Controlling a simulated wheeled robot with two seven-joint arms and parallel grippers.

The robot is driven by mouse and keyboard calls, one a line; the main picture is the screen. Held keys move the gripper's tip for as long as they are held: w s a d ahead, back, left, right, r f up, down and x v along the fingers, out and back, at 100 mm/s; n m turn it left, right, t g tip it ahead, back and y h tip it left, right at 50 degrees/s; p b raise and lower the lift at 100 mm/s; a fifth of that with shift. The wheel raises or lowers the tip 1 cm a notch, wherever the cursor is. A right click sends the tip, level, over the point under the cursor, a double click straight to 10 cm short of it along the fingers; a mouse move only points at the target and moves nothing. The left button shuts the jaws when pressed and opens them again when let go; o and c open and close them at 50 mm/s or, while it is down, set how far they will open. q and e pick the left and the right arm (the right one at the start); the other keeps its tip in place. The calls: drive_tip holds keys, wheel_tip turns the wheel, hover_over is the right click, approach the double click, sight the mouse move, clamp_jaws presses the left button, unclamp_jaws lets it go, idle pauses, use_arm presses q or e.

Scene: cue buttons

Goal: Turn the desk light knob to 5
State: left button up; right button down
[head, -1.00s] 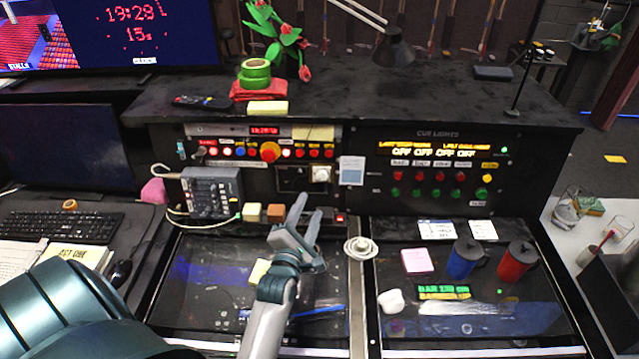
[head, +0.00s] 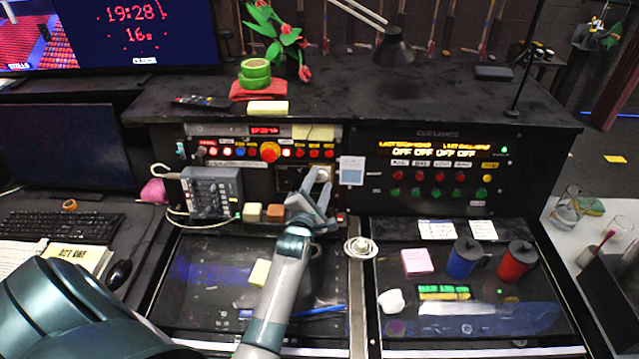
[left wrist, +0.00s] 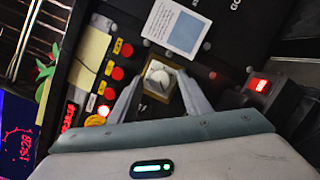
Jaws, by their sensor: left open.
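The desk light knob is a pale round knob (left wrist: 160,76) on a square plate, seen between my left gripper's fingers in the left wrist view. In the head view the knob (head: 322,173) shows just above the fingertips, partly hidden by them. My left gripper (head: 312,184) is open at the black panel, one finger on each side of the knob. In the left wrist view its fingertips (left wrist: 157,80) flank the plate; I cannot tell whether they touch it. The numbers around the knob are too small to read. My right gripper is not in view.
A row of lit buttons with a large orange-red knob (head: 270,152) is left of the gripper. A blue-and-white card (head: 351,170) is just right. Wooden blocks (head: 274,212) and a grey device (head: 211,193) stand on the left.

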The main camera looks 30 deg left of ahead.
use_arm(q)
drive_tip(key=c, duration=1)
drive_tip(key=shift+c, duration=0.2)
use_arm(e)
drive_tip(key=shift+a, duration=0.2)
